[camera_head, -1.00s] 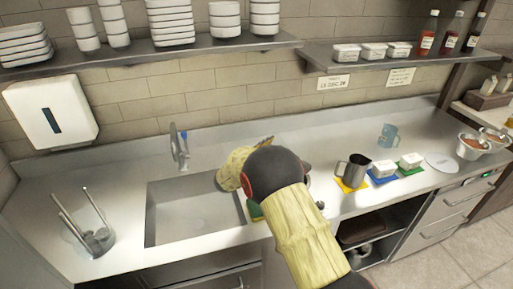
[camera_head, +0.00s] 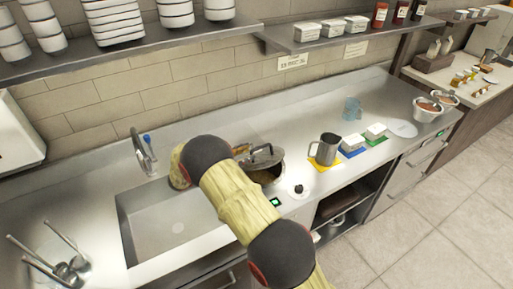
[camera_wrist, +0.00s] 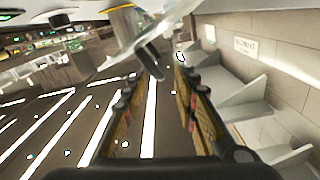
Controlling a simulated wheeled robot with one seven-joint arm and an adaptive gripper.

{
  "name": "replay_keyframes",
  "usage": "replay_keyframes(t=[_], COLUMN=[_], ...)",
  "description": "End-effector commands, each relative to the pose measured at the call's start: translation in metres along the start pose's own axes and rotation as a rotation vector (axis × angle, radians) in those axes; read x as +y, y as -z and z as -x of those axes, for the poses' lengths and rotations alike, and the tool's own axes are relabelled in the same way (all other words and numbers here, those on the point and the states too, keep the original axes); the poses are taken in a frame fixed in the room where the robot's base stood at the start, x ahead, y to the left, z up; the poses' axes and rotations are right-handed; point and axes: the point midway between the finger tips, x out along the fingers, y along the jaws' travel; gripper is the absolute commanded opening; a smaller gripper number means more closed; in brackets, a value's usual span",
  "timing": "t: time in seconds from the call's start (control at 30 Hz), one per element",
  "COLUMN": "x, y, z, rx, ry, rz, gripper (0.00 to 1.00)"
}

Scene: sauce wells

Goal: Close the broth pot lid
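The broth pot (camera_head: 279,177) stands on the counter right of the sink, partly hidden behind my arm in the head view. Brown contents show through its opening. Its metal lid (camera_head: 262,160) is tilted up at the pot's back, with a dark handle on it. A pale metal piece with a dark part, perhaps the lid, shows beyond the fingertips. In the head view the gripper is mostly hidden behind my arm, near the lid's left side.
A steel pitcher (camera_head: 326,150) on a yellow mat stands right of the pot. White containers (camera_head: 352,143) on blue and green mats follow. The sink (camera_head: 165,228) and tap (camera_head: 143,152) are at left. A shelf (camera_head: 130,50) hangs above.

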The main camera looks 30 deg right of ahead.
Motion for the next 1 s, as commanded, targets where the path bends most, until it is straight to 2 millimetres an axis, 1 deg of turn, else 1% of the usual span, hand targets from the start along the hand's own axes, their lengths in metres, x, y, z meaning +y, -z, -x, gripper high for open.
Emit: replay_keyframes(t=[0.03, 0.2, 0.3, 0.4, 0.53, 0.77, 1.0], x=[0.001, 0.001, 0.0, 0.0, 0.0, -0.001, -0.001], y=[0.0, 0.0, 0.0, 0.0, 0.0, 0.0, 0.0], z=[-0.01, -0.036, -0.048, -0.055, -0.06, -0.06, -0.06], rx=[0.0, 0.0, 0.0, -0.001, -0.001, -0.001, -0.001], ry=[-0.003, -0.002, -0.001, 0.0, 0.001, 0.002, 0.002], rz=[0.0, 0.0, -0.001, -0.001, -0.001, -0.001, -0.001], gripper=[0.29, 0.29, 0.29, 0.29, 0.29, 0.28, 0.14])
